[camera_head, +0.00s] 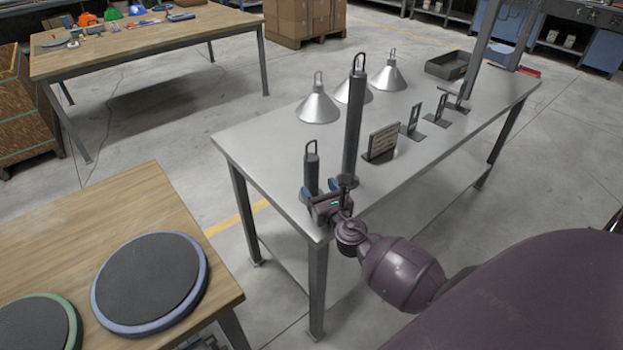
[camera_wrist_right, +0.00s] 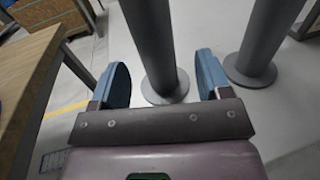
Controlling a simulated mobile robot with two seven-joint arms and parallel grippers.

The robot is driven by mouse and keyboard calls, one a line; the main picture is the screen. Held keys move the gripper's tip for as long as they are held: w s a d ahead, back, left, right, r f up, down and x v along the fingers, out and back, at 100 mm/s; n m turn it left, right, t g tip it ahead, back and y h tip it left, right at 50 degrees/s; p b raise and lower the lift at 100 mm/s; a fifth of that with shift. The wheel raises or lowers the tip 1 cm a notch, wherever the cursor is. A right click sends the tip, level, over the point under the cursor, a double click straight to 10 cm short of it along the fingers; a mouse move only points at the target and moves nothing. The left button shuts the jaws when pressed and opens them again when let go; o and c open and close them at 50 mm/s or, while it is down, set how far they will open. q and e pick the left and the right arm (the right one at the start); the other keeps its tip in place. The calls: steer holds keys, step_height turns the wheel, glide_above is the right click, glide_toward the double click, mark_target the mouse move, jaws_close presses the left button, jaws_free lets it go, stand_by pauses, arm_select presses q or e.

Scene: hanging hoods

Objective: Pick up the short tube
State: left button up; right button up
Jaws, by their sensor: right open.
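The short tube (camera_head: 311,172) is a dark grey upright cylinder with a loop on top, near the metal table's left front corner. The tall tube (camera_head: 352,130) stands upright just right of it. My right gripper (camera_head: 320,188) is open low beside the short tube, its blue fingers around the tube's lower part. In the right wrist view the short tube (camera_wrist_right: 150,40) rises between the two fingers (camera_wrist_right: 164,78), its round base a little beyond them; its top is out of frame. Contact with the fingers is not clear. My left gripper is not in view.
The metal table (camera_head: 240,145) also holds several cone-shaped hoods (camera_head: 318,105), a small sign (camera_head: 381,143), upright brackets (camera_head: 412,120) and a dark tray (camera_head: 447,65). A wooden table (camera_head: 130,210) with round pads is at lower left. In the wrist view the tall tube (camera_wrist_right: 265,35) is close right.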

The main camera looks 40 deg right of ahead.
mark_target(314, 183)
steer(key=shift+w+d+r, duration=0.15)
steer(key=shift+w, duration=1.05)
steer(key=shift+w+d+r, duration=0.1)
steer(key=shift+w, duration=1.05)
steer(key=c, duration=1)
steer(key=shift+c, duration=0.9)
steer(key=shift+r, duration=0.15)
